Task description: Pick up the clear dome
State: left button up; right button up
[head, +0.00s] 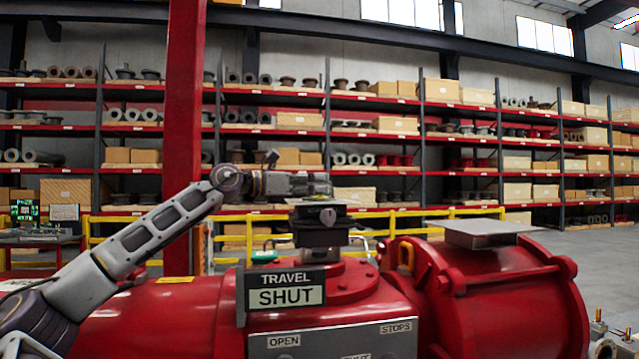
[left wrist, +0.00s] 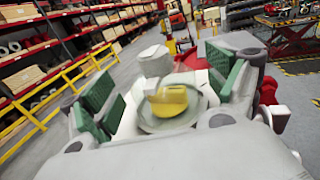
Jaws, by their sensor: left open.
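My left gripper (head: 312,184) reaches in from the left and hovers just above a dark indicator block (head: 320,237) on top of the red valve actuator (head: 345,282). The left wrist view shows its two green-padded fingers (left wrist: 163,82) spread wide apart. Between them is a pale round part (left wrist: 145,122) with a blurred yellow piece (left wrist: 170,101) over it. I cannot tell whether this is the clear dome seen close up. I cannot make out a clear dome in the head view. My right gripper is not in view.
A sign reading TRAVEL SHUT (head: 286,291) stands on the actuator's front. A flat grey plate (head: 484,234) sits on the red housing at right. A yellow railing (head: 465,212) and stocked shelves stand behind. A red column (head: 184,120) rises at left.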

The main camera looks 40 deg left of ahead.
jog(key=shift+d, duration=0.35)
pick_arm(q)
jog(key=c, duration=1.1)
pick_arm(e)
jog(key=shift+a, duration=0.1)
pick_arm(q)
jog(key=shift+r, duration=0.1)
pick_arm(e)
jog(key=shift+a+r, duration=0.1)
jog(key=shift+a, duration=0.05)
pick_arm(q)
jog(key=shift+r+p, duration=0.35)
jog(key=shift+r, duration=0.4)
notch_tip(320, 180, up, 16)
jog(key=shift+r+p, duration=0.1)
jog(key=shift+p, duration=0.9)
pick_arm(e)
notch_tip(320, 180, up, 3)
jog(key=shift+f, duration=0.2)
